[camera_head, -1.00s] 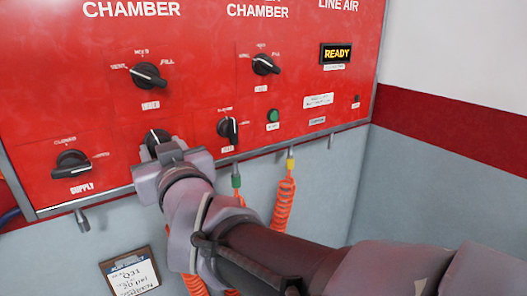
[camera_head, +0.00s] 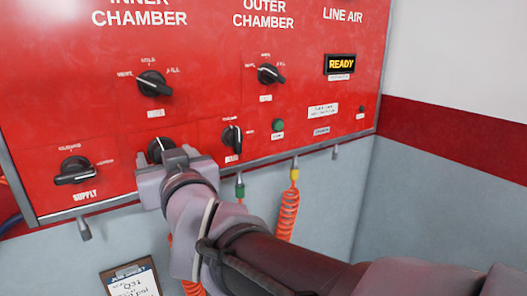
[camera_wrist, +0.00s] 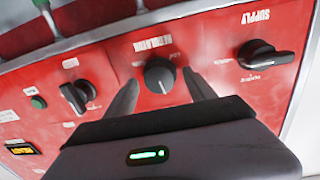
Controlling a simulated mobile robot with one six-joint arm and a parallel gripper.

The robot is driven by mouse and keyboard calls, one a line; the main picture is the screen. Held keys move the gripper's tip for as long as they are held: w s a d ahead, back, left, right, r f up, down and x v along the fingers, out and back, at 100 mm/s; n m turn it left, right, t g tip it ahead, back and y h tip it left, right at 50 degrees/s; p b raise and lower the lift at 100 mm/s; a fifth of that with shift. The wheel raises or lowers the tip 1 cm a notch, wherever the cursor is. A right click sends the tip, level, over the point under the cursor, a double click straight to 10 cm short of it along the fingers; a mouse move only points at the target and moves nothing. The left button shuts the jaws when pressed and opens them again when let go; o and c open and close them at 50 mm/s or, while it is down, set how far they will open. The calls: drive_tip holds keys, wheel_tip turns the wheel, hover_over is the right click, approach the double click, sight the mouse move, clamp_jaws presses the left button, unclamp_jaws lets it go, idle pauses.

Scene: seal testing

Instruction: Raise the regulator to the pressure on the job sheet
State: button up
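The regulator knob, a round black dial (camera_head: 160,147) on the red panel, shows partly behind my gripper (camera_head: 172,160). In the wrist view the knob (camera_wrist: 159,74) sits between my two spread fingers (camera_wrist: 161,83), with a narrow gap on each side. My gripper is open around it and I see no clear contact. The knob's scale is too small to read. The job sheet (camera_head: 131,289) on a clipboard hangs at the bottom left, cut off by the frame. Its handwriting seems to include "psi", but the figure is unclear.
The black supply knob (camera_head: 75,171) is left of my gripper, and another black knob (camera_head: 232,138) is close on its right. Two selector knobs (camera_head: 153,84) (camera_head: 270,74) are above. A green button (camera_head: 277,125) and a "READY" display (camera_head: 340,65) are farther right. Orange coiled hoses (camera_head: 287,215) hang below.

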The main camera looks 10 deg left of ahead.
drive_tip(key=p+v, duration=0.3)
drive_tip(key=v, duration=1.4)
drive_tip(key=shift+s, duration=0.2)
drive_tip(key=shift+f, duration=0.1)
drive_tip(key=shift+d, duration=0.1)
idle(2.0)
